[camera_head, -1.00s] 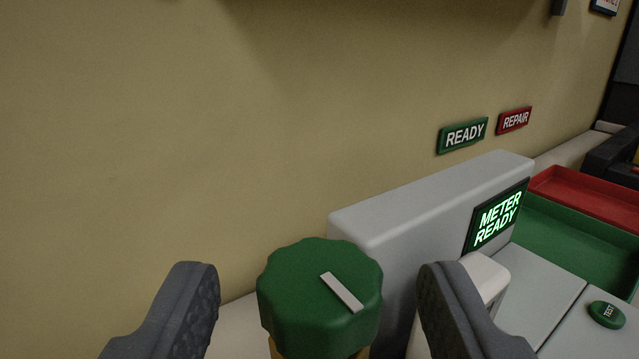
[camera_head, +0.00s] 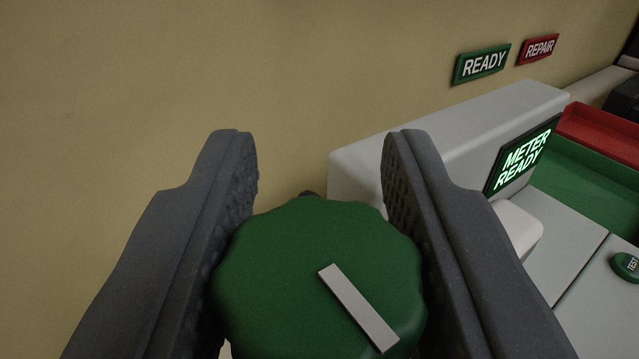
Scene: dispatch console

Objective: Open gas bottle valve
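The gas bottle valve is a green scalloped knob (camera_head: 285,270) at the bottom centre of the head camera view. A pale bar marks its top and slants from upper left to lower right. My gripper (camera_head: 320,165) has one dark finger on each side of the knob. The inner faces of both fingers appear to press against its sides, so it looks shut on the knob. The bottle below the knob is hidden.
A grey meter housing (camera_head: 450,125) with a lit "METER READY" screen (camera_head: 523,155) stands just right of the gripper. Green (camera_head: 590,185) and red (camera_head: 605,132) trays lie farther right. A green TEST button (camera_head: 626,267) is at the right edge.

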